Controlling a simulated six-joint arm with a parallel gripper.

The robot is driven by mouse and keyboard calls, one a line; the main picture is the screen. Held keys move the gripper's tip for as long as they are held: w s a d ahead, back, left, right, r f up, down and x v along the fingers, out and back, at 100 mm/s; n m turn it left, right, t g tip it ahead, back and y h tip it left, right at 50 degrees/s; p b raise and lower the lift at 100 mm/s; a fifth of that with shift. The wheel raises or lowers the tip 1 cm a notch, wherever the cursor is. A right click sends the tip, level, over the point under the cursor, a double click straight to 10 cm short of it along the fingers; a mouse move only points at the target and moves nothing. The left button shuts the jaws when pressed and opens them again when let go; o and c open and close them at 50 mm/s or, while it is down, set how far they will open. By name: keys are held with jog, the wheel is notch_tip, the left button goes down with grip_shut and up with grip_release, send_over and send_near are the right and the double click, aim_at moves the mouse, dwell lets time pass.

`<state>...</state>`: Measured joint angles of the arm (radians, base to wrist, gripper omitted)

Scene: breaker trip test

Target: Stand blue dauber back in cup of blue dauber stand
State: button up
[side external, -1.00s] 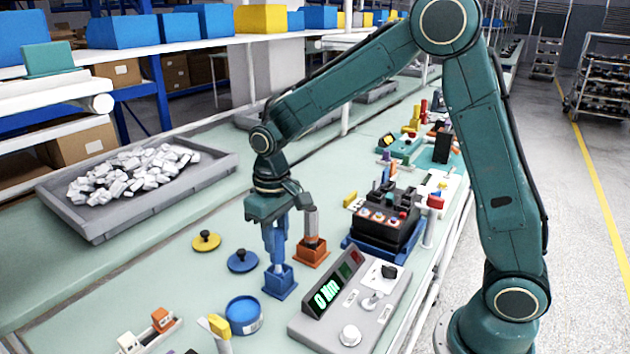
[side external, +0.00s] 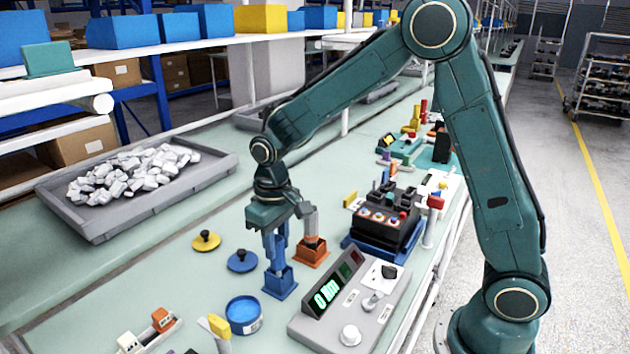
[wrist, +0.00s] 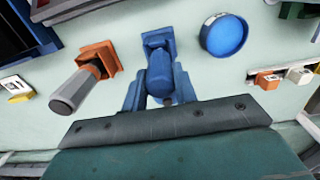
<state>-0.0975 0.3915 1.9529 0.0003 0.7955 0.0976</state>
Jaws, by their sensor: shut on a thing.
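My gripper (side external: 276,258) points down over the blue dauber stand (side external: 281,285), its blue fingers just above the cup. It is shut on the blue dauber (wrist: 160,75), which shows between the fingers in the wrist view. The dauber's far end meets the stand (wrist: 157,38) in that view. How deep it sits in the cup is hidden by the fingers and the stand's walls. In the side view the fingers largely cover the dauber.
An orange stand (side external: 311,256) holding a grey-handled dauber is close beside my gripper. A blue round tin (side external: 244,315) and a grey console with a green display (side external: 350,312) are nearby. Blue (side external: 242,261) and yellow (side external: 206,240) knobbed lids lie to the left.

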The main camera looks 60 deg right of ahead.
jog(key=shift+f, duration=0.2)
jog(key=o, duration=1.1)
jog(key=shift+c, duration=0.2)
notch_tip(320, 180, up, 14)
jog(key=shift+s, duration=0.1)
dwell(0.4)
